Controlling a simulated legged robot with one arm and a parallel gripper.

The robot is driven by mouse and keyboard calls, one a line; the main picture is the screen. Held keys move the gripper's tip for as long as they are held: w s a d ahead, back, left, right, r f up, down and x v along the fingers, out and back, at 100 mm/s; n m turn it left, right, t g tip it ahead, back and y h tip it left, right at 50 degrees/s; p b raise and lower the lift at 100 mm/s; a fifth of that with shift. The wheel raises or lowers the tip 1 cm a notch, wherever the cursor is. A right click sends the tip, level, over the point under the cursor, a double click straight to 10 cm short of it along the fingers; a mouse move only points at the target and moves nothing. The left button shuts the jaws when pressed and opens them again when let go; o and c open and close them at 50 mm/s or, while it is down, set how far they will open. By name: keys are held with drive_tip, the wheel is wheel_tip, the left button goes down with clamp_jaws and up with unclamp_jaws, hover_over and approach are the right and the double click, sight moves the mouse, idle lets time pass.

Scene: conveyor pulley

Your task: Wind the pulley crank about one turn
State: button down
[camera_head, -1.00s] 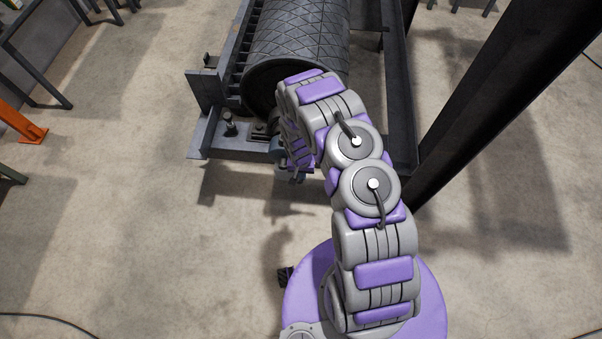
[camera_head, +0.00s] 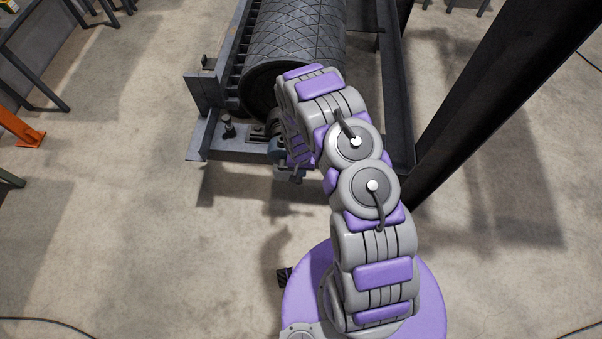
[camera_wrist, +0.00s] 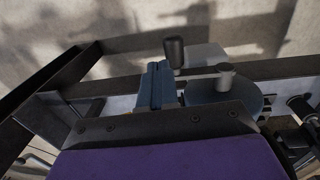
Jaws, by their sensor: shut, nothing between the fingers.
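The pulley drum (camera_head: 296,45), dark with a diamond-pattern surface, lies in a steel frame ahead of me. In the wrist view the crank shows as a dark upright handle (camera_wrist: 175,51) near a blue-grey round disc (camera_wrist: 236,104) with a short grey post (camera_wrist: 225,76) on it. In the head view my arm hides most of the crank and gripper.
The steel frame's near beam (camera_head: 240,149) runs across the front of the drum. A thick dark post (camera_head: 490,95) slants up on the right. An orange foot (camera_head: 29,136) stands at the far left.

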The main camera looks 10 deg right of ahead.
wheel_tip(320, 180, up, 10)
drive_tip(key=d+p, duration=0.1)
drive_tip(key=d, duration=0.1)
drive_tip(key=shift+s+r, duration=0.15)
drive_tip(key=shift+s, duration=0.2)
drive_tip(key=s+r, duration=0.3)
drive_tip(key=r, duration=0.6)
drive_tip(key=s+d+r+n, duration=0.1)
drive_tip(key=s+r, duration=0.2)
drive_tip(key=r, duration=0.6)
drive_tip(key=s+r, duration=0.4)
drive_tip(key=r, duration=0.5)
drive_tip(key=s+a+r+n, duration=0.1)
drive_tip(key=s+r, duration=0.5)
drive_tip(key=s, duration=0.5)
drive_tip(key=s+r+n+g, duration=0.1)
drive_tip(key=s+r, duration=0.6)
drive_tip(key=s, duration=0.4)
drive_tip(key=shift+s+a+r+n+g+y, duration=0.3)
drive_tip(key=shift+s+a+y, duration=0.05)
drive_tip(key=shift+s+y, duration=0.05)
